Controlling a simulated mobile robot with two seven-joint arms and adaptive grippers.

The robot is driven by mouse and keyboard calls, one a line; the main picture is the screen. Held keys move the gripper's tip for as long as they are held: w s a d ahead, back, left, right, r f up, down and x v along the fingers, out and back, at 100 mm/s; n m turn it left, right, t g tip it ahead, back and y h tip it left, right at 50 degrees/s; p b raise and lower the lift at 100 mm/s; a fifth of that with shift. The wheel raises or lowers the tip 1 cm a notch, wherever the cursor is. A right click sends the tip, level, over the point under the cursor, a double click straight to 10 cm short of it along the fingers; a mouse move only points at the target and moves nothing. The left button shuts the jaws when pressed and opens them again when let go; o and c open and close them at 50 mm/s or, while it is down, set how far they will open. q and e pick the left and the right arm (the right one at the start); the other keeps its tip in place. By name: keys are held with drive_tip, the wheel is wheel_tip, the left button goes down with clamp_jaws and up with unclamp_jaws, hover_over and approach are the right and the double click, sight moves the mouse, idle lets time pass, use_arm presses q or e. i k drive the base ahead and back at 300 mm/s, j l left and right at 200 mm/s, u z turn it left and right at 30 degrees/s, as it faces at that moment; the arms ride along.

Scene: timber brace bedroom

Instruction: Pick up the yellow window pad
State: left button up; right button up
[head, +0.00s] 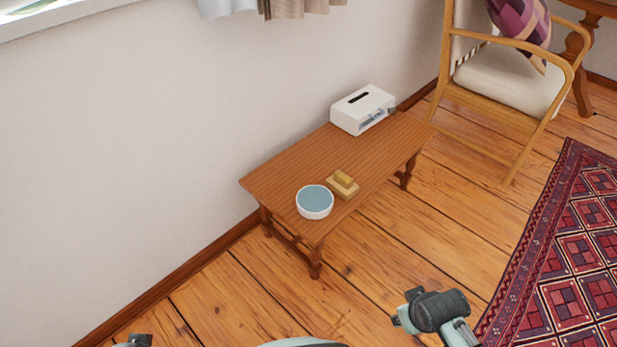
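A small yellow pad (344,178) sits on a tan block-like base (338,188) on the low wooden table (290,165). This is the only yellow pad-like item in view. It lies just right of a round white bowl with a blue-grey top (315,202). My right gripper (408,312) is low in the picture, in front of the table and well apart from the pad; its fingers are not clear. Only a dark bit of my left gripper (138,341) shows at the bottom left edge. Neither touches the pad.
A white box with a dark slot (363,109) stands at the table's far end. A wooden armchair (505,80) with a patterned cushion (520,30) is at the upper right. A red rug (570,270) lies right. The wall (130,150) is behind the table; wooden floor in front is clear.

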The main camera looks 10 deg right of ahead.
sight(342, 184)
drive_tip(key=i+l+u, duration=0.25)
drive_tip(key=l, duration=0.3)
drive_tip(key=l+u, duration=0.3)
drive_tip(key=l, duration=1.15)
drive_tip(key=i+l+u, duration=0.1)
drive_tip(key=l, duration=0.9)
